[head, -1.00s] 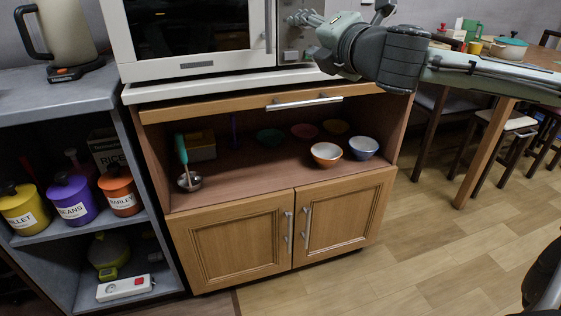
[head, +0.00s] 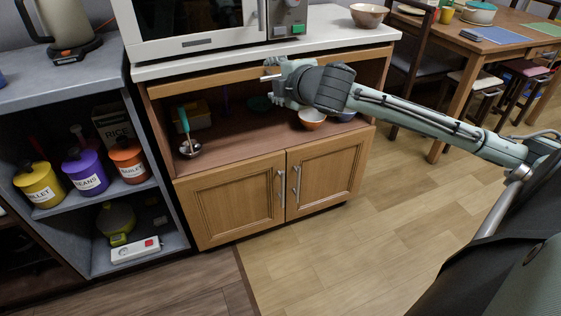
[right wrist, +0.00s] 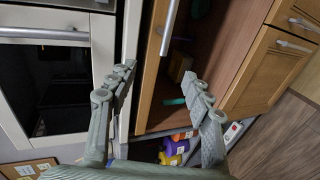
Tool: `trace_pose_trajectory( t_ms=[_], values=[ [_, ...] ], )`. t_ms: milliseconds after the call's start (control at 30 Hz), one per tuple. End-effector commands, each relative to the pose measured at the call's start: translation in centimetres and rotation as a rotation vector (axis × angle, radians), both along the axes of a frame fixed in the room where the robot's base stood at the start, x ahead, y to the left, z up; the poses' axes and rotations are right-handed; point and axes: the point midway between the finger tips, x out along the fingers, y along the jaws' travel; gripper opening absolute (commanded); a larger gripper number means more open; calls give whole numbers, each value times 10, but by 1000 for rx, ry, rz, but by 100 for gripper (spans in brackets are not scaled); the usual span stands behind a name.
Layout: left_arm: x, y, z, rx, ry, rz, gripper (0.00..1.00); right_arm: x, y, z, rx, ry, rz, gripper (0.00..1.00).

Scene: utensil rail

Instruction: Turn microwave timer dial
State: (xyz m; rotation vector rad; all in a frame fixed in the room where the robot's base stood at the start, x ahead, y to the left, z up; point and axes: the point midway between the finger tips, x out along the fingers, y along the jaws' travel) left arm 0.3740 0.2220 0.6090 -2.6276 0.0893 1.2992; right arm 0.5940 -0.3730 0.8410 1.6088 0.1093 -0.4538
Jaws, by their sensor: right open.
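The white microwave (head: 195,35) stands on the counter at the top of the head view, its top cut off. Its control panel (head: 288,18) has a small round dial (head: 291,3) near the frame's top edge and a green button (head: 298,29) below. My right gripper (head: 272,82) is below the panel and the counter edge, in front of the cabinet's open shelf, apart from the dial. In the right wrist view its two fingers (right wrist: 158,76) are spread with nothing between them. That view also shows the microwave door (right wrist: 45,85); I cannot make out the dial there. My left gripper is not in view.
The wooden cabinet (head: 228,206) carries a metal bar handle, partly behind my gripper. Bowls (head: 312,120) and a ladle (head: 188,147) sit on its shelf. A brown bowl (head: 369,15) stands on the counter right of the microwave. Open floor (head: 390,230) lies at right.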

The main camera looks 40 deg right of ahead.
Motion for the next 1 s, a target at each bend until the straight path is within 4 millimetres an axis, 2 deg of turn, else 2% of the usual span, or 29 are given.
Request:
trace_pose_trajectory(
  t_ms=[100,600,800,1000],
  values=[
    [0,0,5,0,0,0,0,-3,1,-25,77,31,-35,50],
    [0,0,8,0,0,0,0,-24,4,-123,319,141,-182,50],
    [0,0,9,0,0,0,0,-37,8,-158,401,183,-242,50],
    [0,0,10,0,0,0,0,-48,11,-184,457,212,-289,50]
  ],
)
